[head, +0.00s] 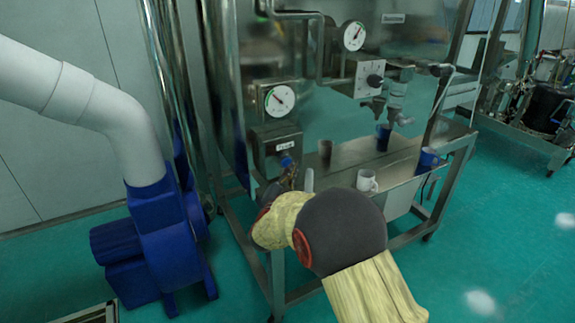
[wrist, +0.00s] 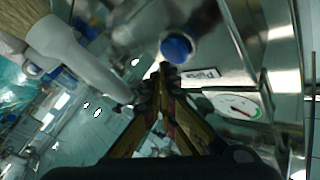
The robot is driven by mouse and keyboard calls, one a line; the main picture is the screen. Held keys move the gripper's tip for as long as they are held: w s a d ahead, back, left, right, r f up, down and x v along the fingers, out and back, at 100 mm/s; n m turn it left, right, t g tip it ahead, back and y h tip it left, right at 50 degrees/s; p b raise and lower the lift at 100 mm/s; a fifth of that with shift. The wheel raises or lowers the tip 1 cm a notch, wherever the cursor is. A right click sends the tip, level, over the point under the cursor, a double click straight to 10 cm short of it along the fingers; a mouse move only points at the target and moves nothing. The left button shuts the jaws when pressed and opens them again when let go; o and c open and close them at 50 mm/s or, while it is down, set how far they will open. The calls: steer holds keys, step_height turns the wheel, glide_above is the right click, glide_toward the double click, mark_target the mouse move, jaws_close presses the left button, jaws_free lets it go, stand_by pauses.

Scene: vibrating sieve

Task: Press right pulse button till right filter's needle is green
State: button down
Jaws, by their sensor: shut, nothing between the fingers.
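A blue pulse button (head: 287,161) sticks out of a metal box under a white round gauge (head: 279,99) on the steel machine. The wrist view shows the button (wrist: 177,48) just beyond my fingertips, with a label plate beside it and the gauge (wrist: 235,105) to the right. The gauge has a thin needle and coloured marks; its exact reading is too small to tell. My gripper (wrist: 166,70) is shut and empty, its tips close to the button; contact cannot be told. In the head view my gripper (head: 290,177) is partly hidden behind my arm, just below the button.
A second gauge (head: 354,36) and a box with a black knob (head: 375,80) sit higher to the right. A blue blower (head: 165,235) with a white pipe stands at left.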

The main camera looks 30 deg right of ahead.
steer(key=s, duration=0.5)
steer(key=shift+d+b, duration=0.1)
steer(key=shift+b, duration=0.2)
stand_by(0.9)
